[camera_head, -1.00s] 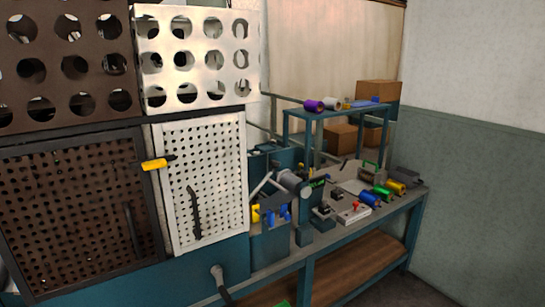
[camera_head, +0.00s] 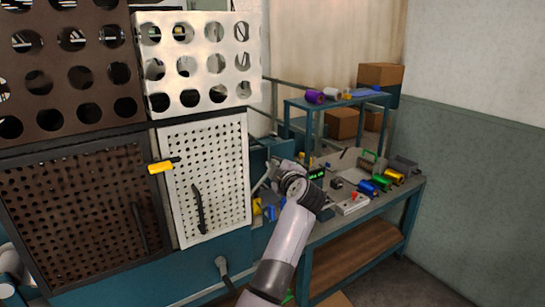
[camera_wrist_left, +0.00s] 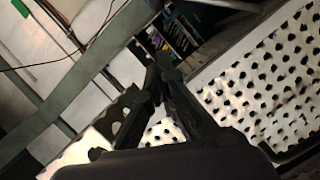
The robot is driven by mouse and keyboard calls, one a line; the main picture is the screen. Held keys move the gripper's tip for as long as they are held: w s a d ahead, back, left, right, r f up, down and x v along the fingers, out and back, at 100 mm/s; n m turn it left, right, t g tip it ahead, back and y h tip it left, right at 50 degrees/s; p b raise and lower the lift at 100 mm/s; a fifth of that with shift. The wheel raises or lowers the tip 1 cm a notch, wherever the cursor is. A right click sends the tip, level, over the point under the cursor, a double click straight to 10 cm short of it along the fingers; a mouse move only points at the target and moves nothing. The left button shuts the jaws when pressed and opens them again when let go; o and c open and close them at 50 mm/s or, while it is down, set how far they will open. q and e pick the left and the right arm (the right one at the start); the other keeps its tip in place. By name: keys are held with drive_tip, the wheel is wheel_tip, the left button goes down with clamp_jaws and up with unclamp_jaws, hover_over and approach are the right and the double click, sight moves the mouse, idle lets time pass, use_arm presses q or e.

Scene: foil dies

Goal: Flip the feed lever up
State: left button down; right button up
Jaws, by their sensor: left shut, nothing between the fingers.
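A yellow-gripped lever (camera_head: 160,167) with a dark end sticks out sideways at the frame between the brown and white perforated panels in the head view. It looks roughly level; I cannot tell for certain that it is the feed lever. My left arm (camera_head: 287,240) rises from the bottom middle, its end in front of the machine on the bench, right of the lever and apart from it. Its fingertips are hard to make out there. In the left wrist view my left gripper (camera_wrist_left: 156,88) is shut and empty, with white perforated sheet beyond it. My right gripper is not in view.
The white panel (camera_head: 220,170) carries a dark curved handle (camera_head: 199,210). A grey-ended piece (camera_head: 222,265) juts out below it. The bench holds coloured rolls (camera_head: 382,183) and a small box with a red knob (camera_head: 353,203). A raised shelf (camera_head: 345,101) stands behind.

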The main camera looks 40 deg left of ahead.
use_arm(q)
drive_tip(key=w+d+f+p+x, duration=0.1)
drive_tip(key=x, duration=1)
drive_tip(key=shift+w+f, duration=0.2)
drive_tip(key=shift+w, duration=0.35)
drive_tip(key=shift+d, duration=0.1)
drive_tip(key=shift+p, duration=0.35)
